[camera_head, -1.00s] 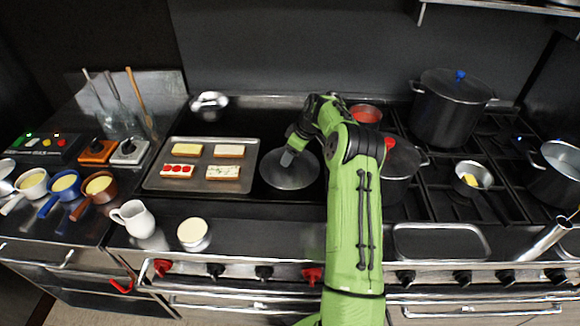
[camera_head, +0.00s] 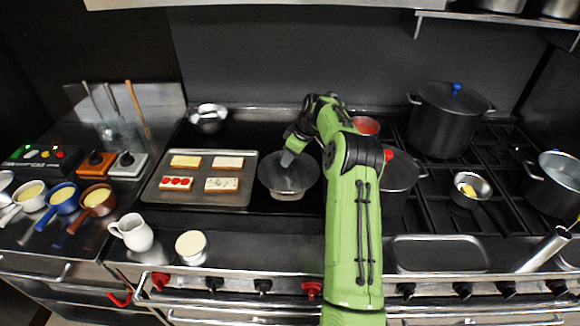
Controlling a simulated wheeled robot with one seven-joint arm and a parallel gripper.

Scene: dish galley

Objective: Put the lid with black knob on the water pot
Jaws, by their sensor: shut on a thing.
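A round grey metal lid (camera_head: 288,180) is in the head view, left of my arm, over the dark cooktop beside the toast tray. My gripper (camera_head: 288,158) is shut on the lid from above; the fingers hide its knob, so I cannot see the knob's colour. A pale patch shows just under the lid's near edge, and the lid looks slightly raised. An open metal pot (camera_head: 545,184) with pale liquid-like contents stands at the far right and looks like the water pot.
A pot with a red-knobbed lid (camera_head: 398,178) stands right of my arm. A tall pot with a blue-knobbed lid (camera_head: 445,125) is behind. A small pan (camera_head: 470,188) and an empty tray (camera_head: 440,254) lie between my arm and the open pot. A toast tray (camera_head: 200,160) is left.

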